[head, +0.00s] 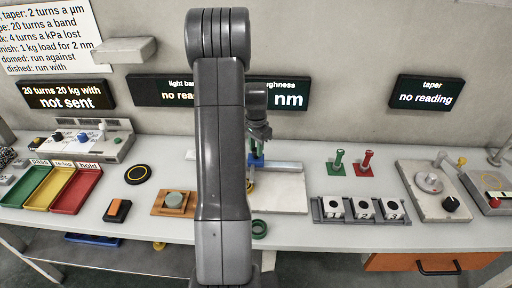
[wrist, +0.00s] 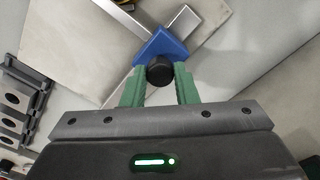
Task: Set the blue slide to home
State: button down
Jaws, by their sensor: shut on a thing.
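The blue slide (wrist: 165,46) sits on a straight metal rail (wrist: 120,17) in the wrist view, with a black knob (wrist: 160,72) on its near side. My gripper (wrist: 159,74) has its green fingers on both sides of that knob and is shut on it. In the head view the blue slide (head: 256,162) shows just right of my arm, near the left part of the visible rail (head: 284,167). My gripper (head: 258,134) is above it there, partly hidden by my arm, which also covers the left of the plate (head: 285,197). No home mark can be made out.
A green ring (head: 259,228) lies in front of the plate. To the right are a rack (head: 361,219) of white blocks, green (head: 338,160) and red (head: 367,160) handled pieces, and a dial unit (head: 437,190). A wooden block (head: 174,203) and coloured trays (head: 76,190) stand left.

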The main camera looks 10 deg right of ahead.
jog(key=d, duration=0.2)
jog(key=s+d, duration=0.1)
jog(key=d, duration=0.1)
jog(key=s+d+b, duration=0.1)
jog(key=d, duration=0.2)
jog(key=shift+a, duration=0.1)
jog(key=c, duration=1.4)
grip_release()
jog(key=shift+o, duration=1.4)
jog(key=shift+d, duration=0.2)
jog(key=shift+a, duration=0.1)
notch_tip(320, 180, up, 14)
jog(key=b, duration=0.1)
